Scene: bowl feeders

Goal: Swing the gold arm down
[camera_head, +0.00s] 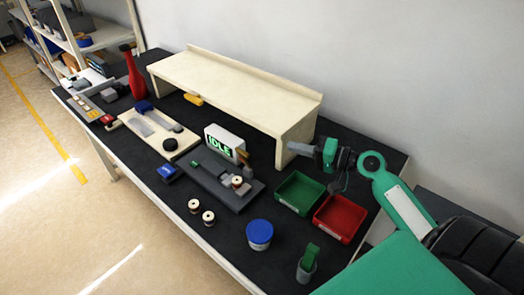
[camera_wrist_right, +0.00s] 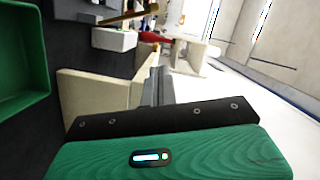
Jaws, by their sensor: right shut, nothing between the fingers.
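The gold arm (camera_head: 243,155) shows as a small brownish-gold piece at the right end of the white box with the green IDLE display (camera_head: 222,145). In the right wrist view the gold arm (camera_wrist_right: 128,16) is a thin bar above a white box (camera_wrist_right: 114,39), near level and slightly tilted. My right gripper (camera_head: 291,147) is shut and empty, in front of the bench shelf's right leg, to the right of the gold arm and apart from it. Its grey fingers (camera_wrist_right: 156,88) show together in the right wrist view. My left gripper is not in view.
A grey fixture (camera_head: 232,200) carrying a spool stands in front of the display box. A green tray (camera_head: 299,207) and a red tray (camera_head: 340,232) lie below my right gripper. The cream shelf (camera_head: 235,90) stands behind. A blue-lidded tub (camera_head: 259,235) and two spools stand in front.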

